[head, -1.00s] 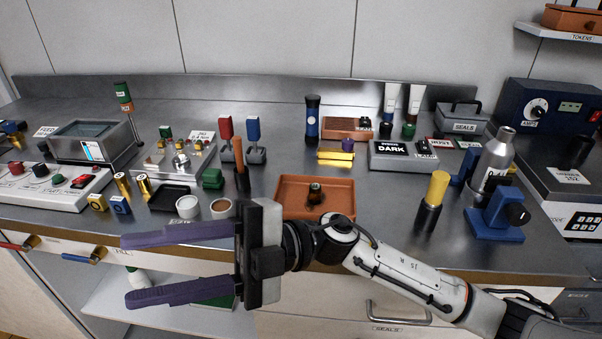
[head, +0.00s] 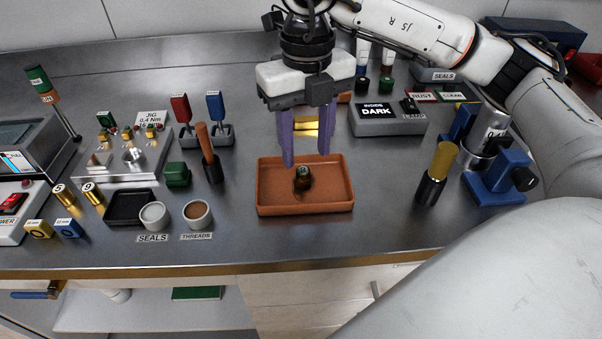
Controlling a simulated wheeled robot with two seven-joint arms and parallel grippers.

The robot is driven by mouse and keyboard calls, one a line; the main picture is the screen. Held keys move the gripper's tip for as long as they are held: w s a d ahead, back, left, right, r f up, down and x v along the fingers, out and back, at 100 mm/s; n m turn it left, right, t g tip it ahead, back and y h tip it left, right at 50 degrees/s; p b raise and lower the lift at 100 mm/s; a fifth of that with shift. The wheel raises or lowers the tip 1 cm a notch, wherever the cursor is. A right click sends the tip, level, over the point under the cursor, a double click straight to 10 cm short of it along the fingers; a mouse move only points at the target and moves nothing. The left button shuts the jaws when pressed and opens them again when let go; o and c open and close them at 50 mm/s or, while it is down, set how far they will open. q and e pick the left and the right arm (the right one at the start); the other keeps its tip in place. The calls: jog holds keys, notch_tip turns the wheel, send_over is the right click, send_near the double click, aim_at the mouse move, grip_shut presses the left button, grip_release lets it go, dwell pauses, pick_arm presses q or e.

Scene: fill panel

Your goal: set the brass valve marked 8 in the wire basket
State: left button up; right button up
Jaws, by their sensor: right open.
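Two short brass cylinders stand at the left of the bench. The right one (head: 93,193) seems to bear a 9; the mark on the left one (head: 63,195) is too small to read. I cannot tell whether either is the valve marked 8. A small dark round piece with a pale top (head: 302,179) sits in an orange-brown tray (head: 262,203); its mark is unreadable. My right gripper (head: 306,158) points down with its purple fingers apart and empty, over the back of this tray. No wire basket can be made out. My left gripper is out of view.
A gold block (head: 305,126) shows behind the right fingers. A jig (head: 126,152) stands at the left, with a wooden-handled tool (head: 209,155) to its right. A yellow-topped brush (head: 437,173) and blue vise (head: 498,179) stand right of the tray. The bench front is clear.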

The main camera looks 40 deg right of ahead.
aim_at(304, 171)
notch_tip(304, 171, down, 6)
jog(key=shift+w+a+f+p, duration=0.15)
jog(key=shift+f+p, duration=0.1)
jog(key=shift+p, duration=0.15)
grip_shut()
